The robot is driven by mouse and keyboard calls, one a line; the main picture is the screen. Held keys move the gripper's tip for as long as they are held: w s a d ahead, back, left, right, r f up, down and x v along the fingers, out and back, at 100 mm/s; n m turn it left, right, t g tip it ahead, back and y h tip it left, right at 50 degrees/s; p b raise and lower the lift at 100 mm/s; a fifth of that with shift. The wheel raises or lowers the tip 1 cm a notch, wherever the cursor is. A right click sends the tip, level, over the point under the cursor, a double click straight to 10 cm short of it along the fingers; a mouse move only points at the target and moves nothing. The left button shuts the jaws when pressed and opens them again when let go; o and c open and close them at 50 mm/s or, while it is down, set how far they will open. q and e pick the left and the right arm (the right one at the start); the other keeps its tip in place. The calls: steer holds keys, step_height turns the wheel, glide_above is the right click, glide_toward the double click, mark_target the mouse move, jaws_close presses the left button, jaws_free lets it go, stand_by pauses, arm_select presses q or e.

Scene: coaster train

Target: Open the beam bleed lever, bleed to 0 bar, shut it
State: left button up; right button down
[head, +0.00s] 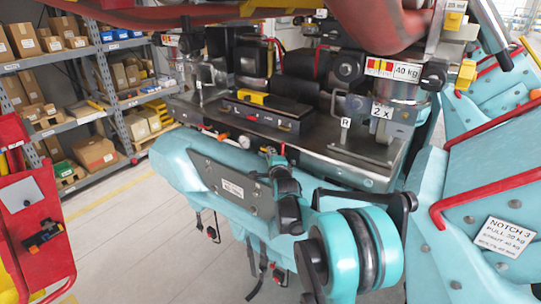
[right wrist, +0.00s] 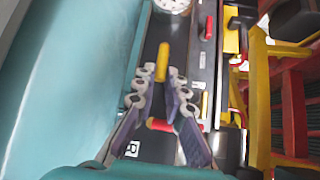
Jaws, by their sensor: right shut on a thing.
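My right gripper (head: 274,160) reaches up in front of the teal beam, at the front edge of the dark metal deck. In the right wrist view its two fingers (right wrist: 160,78) are closed on a yellow lever handle (right wrist: 162,62). The fingers largely hide this handle in the head view. A round white gauge (right wrist: 172,5) is cut off at the top of the wrist view, beyond the handle. A small white dial (head: 244,141) shows left of the gripper in the head view. No pressure reading is legible. My left gripper is not in view.
A red handle (right wrist: 209,27) lies right of the yellow one, and another red piece (right wrist: 158,125) shows between the finger bases. An R label (head: 346,122) and a 2 X label (head: 382,111) stand on the deck. Shelves (head: 95,80) and a red cart (head: 30,215) are left.

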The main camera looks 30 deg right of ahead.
steer(key=shift+r, duration=0.1)
steer(key=r+n+g+p, duration=0.2)
steer(key=g+p, duration=0.1)
steer(key=shift+w+a, duration=0.1)
steer(key=shift+w, duration=0.15)
steer(key=g, duration=0.1)
steer(key=r+n+g+p, duration=0.1)
steer(key=w+n+g+p, duration=0.1)
steer(key=shift+w+a+r, duration=0.1)
steer(key=shift+a+r, duration=0.15)
steer(key=shift+r, duration=0.15)
steer(key=w+n+g+p, duration=0.1)
steer(key=g, duration=0.1)
steer(key=w+a+r+n+g+h+p, duration=0.1)
steer(key=g+p, duration=0.1)
steer(key=shift+r+n, duration=0.15)
steer(key=shift+n, duration=0.15)
steer(key=shift+w+a+n+g+h+p, duration=0.2)
steer(key=shift+w+n+g+h+p, duration=0.45)
steer(key=shift+g+p, duration=0.4)
steer(key=shift+w+g, duration=0.15)
steer(key=shift+g, duration=0.5)
steer(key=shift+a+n+p, duration=0.1)
steer(key=shift+n+p, duration=0.15)
steer(key=shift+p, duration=0.05)
steer(key=c, duration=1.6)
jaws_free()
steer(key=shift+w, duration=0.15)
